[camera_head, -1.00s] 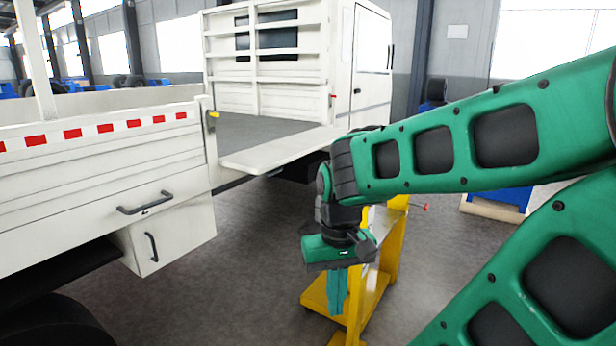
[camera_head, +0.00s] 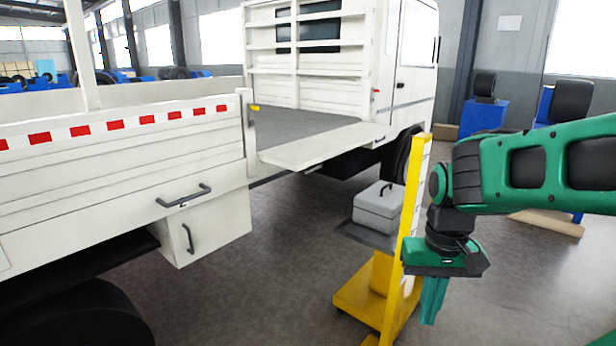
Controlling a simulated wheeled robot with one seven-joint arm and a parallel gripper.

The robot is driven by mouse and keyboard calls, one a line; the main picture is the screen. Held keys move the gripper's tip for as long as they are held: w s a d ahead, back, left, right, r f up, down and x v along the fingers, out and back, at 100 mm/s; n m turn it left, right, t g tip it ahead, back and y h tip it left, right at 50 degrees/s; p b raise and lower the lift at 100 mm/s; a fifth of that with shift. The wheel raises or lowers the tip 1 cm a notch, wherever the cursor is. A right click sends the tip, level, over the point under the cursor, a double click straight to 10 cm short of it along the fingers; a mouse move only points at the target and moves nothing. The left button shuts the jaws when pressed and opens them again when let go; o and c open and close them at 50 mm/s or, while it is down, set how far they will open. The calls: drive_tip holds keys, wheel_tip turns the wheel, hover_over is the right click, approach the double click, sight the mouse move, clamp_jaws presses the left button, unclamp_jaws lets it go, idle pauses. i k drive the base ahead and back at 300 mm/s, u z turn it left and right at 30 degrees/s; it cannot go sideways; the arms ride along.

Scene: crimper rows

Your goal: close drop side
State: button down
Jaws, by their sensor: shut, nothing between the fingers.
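The white truck's drop side (camera_head: 318,148) is folded down at the front part of the bed. It sticks out about level with the grey bed floor (camera_head: 290,126). A yellow latch (camera_head: 254,108) shows on the post (camera_head: 247,130) at its left end. The rear side panel (camera_head: 110,150), with a red and white strip, stands upright. My gripper (camera_head: 431,312) points down, shut and empty. In the picture it is to the right of and below the drop side, apart from it.
A yellow cart (camera_head: 372,300) with a grey box (camera_head: 379,205) and a tall yellow post (camera_head: 415,200) stands between my gripper and the truck. Blue stands (camera_head: 484,117) are at the back right. Grey floor (camera_head: 270,270) is clear below the drop side.

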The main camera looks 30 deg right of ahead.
sight(296, 156)
drive_tip(key=z, duration=0.05)
drive_tip(key=i, duration=1)
drive_tip(key=u, duration=0.1)
